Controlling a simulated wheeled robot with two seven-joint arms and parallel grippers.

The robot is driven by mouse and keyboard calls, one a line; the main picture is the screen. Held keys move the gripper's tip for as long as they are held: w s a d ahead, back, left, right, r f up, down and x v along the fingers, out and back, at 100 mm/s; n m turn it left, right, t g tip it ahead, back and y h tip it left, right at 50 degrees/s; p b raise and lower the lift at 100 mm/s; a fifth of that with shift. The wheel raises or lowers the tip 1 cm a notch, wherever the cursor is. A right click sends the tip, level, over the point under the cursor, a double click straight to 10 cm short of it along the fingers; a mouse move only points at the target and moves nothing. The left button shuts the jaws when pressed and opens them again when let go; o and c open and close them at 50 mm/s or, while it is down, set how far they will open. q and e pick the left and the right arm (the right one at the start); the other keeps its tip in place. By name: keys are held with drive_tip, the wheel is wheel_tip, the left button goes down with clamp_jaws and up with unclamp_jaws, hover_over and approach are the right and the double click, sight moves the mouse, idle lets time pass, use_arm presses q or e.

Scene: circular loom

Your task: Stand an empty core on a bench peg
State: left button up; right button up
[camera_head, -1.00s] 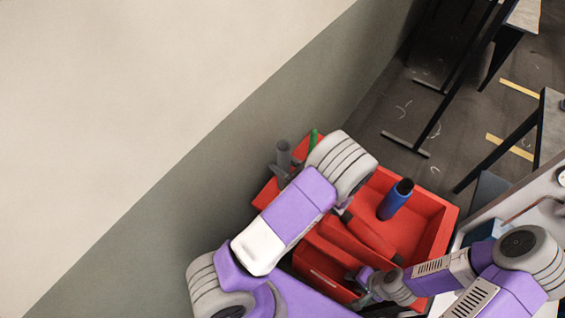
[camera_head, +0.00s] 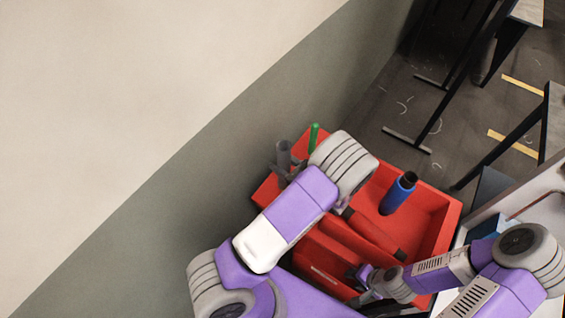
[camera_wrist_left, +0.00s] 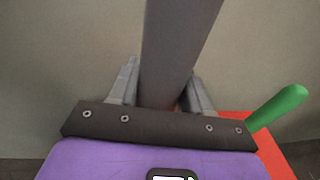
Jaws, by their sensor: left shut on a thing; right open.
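A grey tube-shaped core (camera_head: 284,154) stands upright in my left gripper (camera_head: 283,172), above the far left end of the red crate. My left gripper (camera_wrist_left: 160,95) is shut around this grey core (camera_wrist_left: 175,45) in the left wrist view, where the core runs up out of the picture. Its lower end is hidden behind the gripper. My right gripper (camera_head: 360,275) is open over the near part of the crate, with its fingers partly hidden. I cannot make out a bench peg for certain.
The red crate (camera_head: 438,245) holds a blue roll (camera_head: 398,193) with a black top. A green rod (camera_head: 314,134) stands at its far left end; it shows in the left wrist view (camera_wrist_left: 278,107). A wall (camera_head: 190,190) rises close on the left. Dark table legs (camera_head: 447,100) stand beyond on open floor.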

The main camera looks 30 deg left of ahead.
use_arm(q)
drive_tip(key=shift+f, duration=0.2)
drive_tip(key=shift+f, duration=0.15)
drive_tip(key=o, duration=1.3)
drive_tip(key=shift+c, duration=0.2)
drive_tip(key=v, duration=0.7)
drive_tip(key=shift+d, duration=0.3)
